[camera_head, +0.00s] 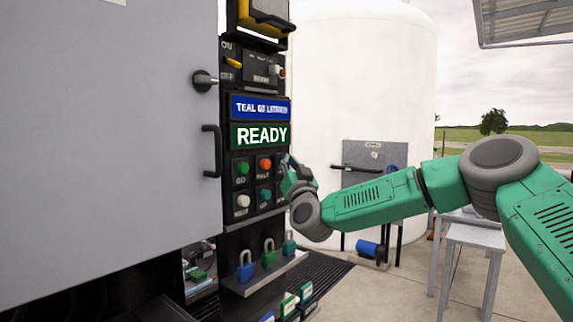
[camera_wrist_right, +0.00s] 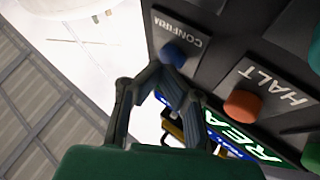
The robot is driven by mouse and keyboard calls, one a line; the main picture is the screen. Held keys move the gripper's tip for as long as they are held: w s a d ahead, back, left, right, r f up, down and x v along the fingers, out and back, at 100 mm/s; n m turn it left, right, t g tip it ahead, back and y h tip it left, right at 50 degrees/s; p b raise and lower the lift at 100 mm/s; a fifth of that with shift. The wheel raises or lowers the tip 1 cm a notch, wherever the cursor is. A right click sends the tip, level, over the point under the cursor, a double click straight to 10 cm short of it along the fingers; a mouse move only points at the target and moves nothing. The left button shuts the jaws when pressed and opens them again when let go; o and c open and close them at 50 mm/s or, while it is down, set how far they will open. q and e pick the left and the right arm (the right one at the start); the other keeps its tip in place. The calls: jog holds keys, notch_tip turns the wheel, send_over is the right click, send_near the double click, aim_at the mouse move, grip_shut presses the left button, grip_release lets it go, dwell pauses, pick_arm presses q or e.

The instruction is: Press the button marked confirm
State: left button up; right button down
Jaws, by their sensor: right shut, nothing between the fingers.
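The confirm button (camera_wrist_right: 174,54) is a blue round knob beside a label reading CONFIRM in the right wrist view. In the head view I cannot make it out; my right gripper covers that part of the panel. My right gripper (camera_head: 288,166) is shut and empty, close against the right side of the control panel (camera_head: 254,181). In the right wrist view its fingertips (camera_wrist_right: 160,72) come together just beside and below the blue knob. I cannot tell whether they touch it. My left gripper is not in view.
An orange HALT button (camera_wrist_right: 243,104) sits close to the confirm button, and a green GO button (camera_head: 242,168) is further left. A READY display (camera_head: 261,136) is above them. Padlocks (camera_head: 268,254) stand on a shelf below. A grey cabinet door (camera_head: 105,150) fills the left.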

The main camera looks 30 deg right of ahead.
jog(key=shift+s+d, duration=0.1)
jog(key=shift+s+d+f, duration=0.1)
jog(key=shift+s+d, duration=0.5)
jog(key=shift+s, duration=0.1)
jog(key=s, duration=0.1)
jog(key=s+d, duration=0.1)
jog(key=s, duration=0.1)
jog(key=s+d, duration=0.1)
jog(key=shift+s, duration=0.35)
jog(key=shift+a+f, duration=0.1)
dwell(0.9)
